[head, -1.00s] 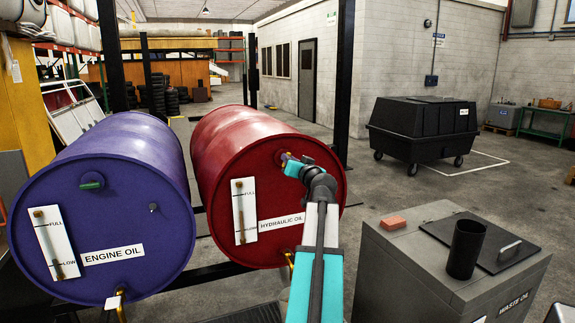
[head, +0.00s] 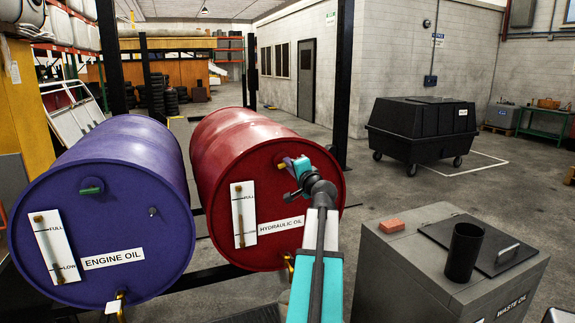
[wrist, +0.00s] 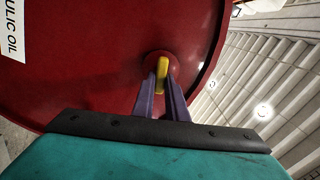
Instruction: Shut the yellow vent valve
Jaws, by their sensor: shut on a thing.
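The yellow vent valve (wrist: 162,72) is a short bar handle on a round boss on the red hydraulic oil drum's (head: 238,133) end face. In the wrist view my gripper (wrist: 162,88) has its two purple fingers closed on either side of the yellow handle. The handle shows between the fingertips, pointing along them. In the head view my gripper (head: 287,163) is at the upper right of the drum's face, and my wrist hides most of the valve, with a bit of yellow showing.
The purple engine oil drum (head: 120,215) lies to the left, with a green handle (head: 91,187) on its face. A grey waste oil cabinet (head: 400,260) stands to the right of my arm, bearing a red block (head: 391,226) and a black cylinder (head: 464,252). A black wheeled bin (head: 420,130) stands farther back.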

